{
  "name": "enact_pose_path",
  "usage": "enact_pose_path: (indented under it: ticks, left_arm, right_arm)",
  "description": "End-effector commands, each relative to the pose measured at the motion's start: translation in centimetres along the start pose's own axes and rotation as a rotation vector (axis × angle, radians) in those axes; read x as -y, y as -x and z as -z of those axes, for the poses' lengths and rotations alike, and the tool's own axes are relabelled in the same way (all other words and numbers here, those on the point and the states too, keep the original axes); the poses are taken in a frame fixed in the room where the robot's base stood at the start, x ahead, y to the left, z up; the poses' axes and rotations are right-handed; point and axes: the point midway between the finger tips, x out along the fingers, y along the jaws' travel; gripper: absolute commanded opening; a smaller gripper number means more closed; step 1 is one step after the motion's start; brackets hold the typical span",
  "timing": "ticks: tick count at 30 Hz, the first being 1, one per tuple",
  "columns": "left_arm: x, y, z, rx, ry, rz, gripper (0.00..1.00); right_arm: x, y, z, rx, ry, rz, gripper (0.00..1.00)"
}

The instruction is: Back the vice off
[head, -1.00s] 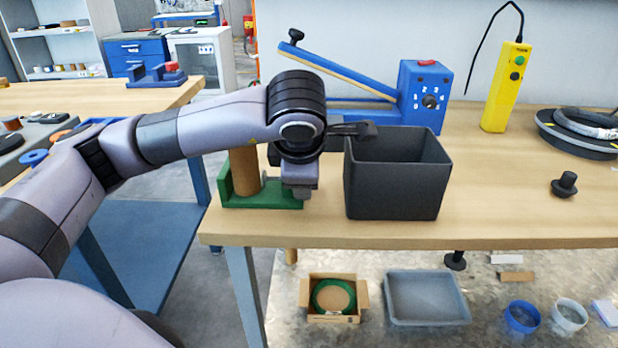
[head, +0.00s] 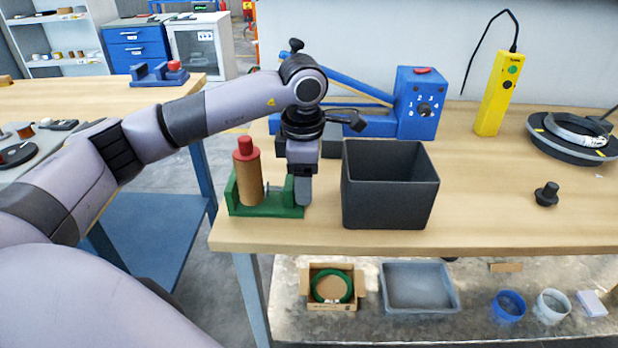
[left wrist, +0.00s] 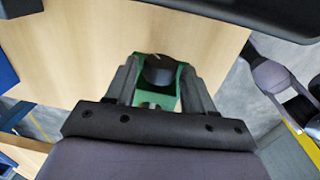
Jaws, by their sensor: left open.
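The green vice (head: 266,211) stands at the near left of the wooden bench. A brown cylinder with a red top (head: 248,178) stands upright between its jaws. My left gripper (head: 303,192) points down at the vice's right end, hiding part of that end. In the left wrist view the green vice (left wrist: 164,102) and a dark round knob (left wrist: 159,71) show between the spread fingers (left wrist: 161,85). The gripper is open; I cannot tell whether a finger touches the knob. My right gripper is out of view.
A black open bin (head: 390,208) stands just right of my gripper. Behind it are a blue lever device (head: 418,103), a yellow control box (head: 494,95) and a dark turntable with a coil (head: 575,138). A small black knob (head: 546,194) lies right. Bench space between is clear.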

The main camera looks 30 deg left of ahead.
Motion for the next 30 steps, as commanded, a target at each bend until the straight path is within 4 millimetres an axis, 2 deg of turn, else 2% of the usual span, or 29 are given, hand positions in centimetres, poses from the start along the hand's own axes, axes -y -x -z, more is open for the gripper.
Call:
enact_pose_path:
  ticks: [1, 3, 17, 21, 30]
  left_arm:
    - [-0.1, 0.5, -0.1, -0.001, 0.003, 0.039, 0.53]
    - [-0.2, 0.4, 0.0, -0.001, 0.001, 0.076, 0.53]
    - [-0.3, 0.2, 0.0, -0.001, 0.001, 0.134, 0.53]
    - [-0.6, 0.3, 0.0, -0.002, 0.003, 0.228, 0.53]
    - [-1.0, -0.1, -0.1, -0.002, 0.000, 0.401, 0.53]
  right_arm:
    - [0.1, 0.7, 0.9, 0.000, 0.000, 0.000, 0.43]
    - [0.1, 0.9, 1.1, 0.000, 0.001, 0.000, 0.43]
    - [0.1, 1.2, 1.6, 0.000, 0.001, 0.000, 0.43]
    - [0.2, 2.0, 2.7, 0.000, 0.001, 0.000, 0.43]
    - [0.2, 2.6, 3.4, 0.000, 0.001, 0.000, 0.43]
